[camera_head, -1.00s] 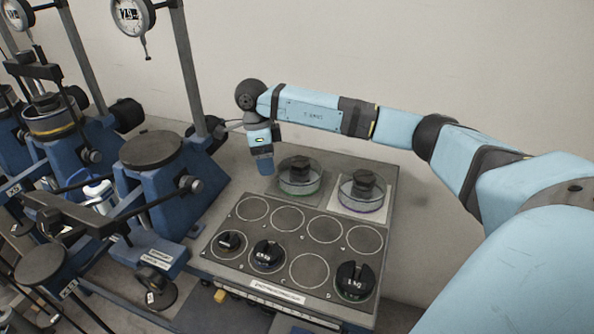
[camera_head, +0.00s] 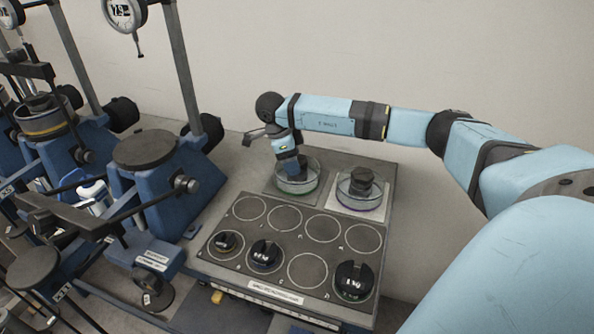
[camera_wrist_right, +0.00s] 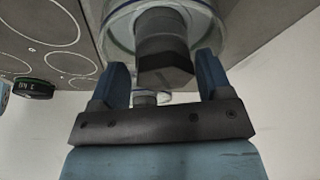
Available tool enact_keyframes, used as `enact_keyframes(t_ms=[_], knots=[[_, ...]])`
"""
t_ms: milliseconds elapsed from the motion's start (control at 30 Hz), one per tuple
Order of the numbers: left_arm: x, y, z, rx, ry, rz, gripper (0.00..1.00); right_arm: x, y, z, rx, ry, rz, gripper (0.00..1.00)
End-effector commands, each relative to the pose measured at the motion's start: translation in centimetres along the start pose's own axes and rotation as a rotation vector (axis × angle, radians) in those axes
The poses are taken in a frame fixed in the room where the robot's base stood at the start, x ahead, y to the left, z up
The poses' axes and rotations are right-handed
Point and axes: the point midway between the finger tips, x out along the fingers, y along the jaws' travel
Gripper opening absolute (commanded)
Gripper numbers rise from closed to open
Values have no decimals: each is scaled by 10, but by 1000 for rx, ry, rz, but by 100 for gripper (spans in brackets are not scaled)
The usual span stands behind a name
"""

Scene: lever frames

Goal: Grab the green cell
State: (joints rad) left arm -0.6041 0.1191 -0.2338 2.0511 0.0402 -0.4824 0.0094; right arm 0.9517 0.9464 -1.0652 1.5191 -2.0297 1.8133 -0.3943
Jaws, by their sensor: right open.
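The green cell (camera_head: 297,184), a round clear dish with a green-tinted base rim, stands on a dark square pad at the back left of the grey tray. My right gripper (camera_head: 290,166) is over it, pointing down, and hides most of its dark top knob. In the right wrist view the cell's dark knob (camera_wrist_right: 163,48) lies between the two blue fingers of the right gripper (camera_wrist_right: 163,75), which are open. My left gripper is not in view.
A similar cell with a purple rim (camera_head: 360,190) stands close on the right, on a white pad. Several black weights, one being the weight at front right (camera_head: 354,281), sit in the tray's (camera_head: 283,234) front ringed places. Blue lever frames (camera_head: 150,180) crowd the left.

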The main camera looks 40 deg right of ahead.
Motion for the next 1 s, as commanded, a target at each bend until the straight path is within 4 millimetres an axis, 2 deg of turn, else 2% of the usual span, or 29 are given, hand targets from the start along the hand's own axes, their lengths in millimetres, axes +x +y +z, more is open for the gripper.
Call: enact_keyframes(t_ms=[200, 467, 767, 800, 1000], knots=[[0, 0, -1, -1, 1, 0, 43, 34, -1, -3, 0, 2, 2, 72], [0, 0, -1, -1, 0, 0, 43, 38, -2, -3, -1, 0, 0, 72], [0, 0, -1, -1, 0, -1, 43, 38, -2, -3, -1, 0, 1, 5], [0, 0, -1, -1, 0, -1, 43, 37, -2, -3, 0, -2, -1, 2], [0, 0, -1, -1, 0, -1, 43, 36, -2, -3, 0, -2, -1, 2]])
